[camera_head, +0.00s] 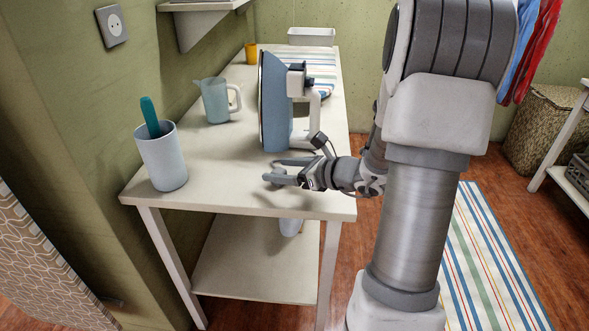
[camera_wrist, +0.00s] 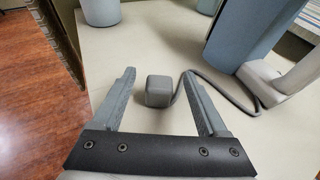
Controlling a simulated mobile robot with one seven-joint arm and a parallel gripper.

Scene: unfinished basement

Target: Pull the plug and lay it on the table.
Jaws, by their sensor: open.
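The plug (camera_wrist: 159,91) is a small grey block on the table top (camera_wrist: 140,45), seen in the wrist view. A grey cord (camera_wrist: 215,97) runs from it to the right, towards the iron. The wall socket (camera_head: 114,26) at the upper left of the head view is empty. The plug is hard to make out there.
A pale cup with a teal-handled tool (camera_head: 163,160) stands at the table's front left. A blue jug (camera_head: 216,102), a yellow cup (camera_head: 251,52) and a white tray (camera_head: 311,37) stand farther back. A striped cloth (camera_head: 310,65) lies behind the iron.

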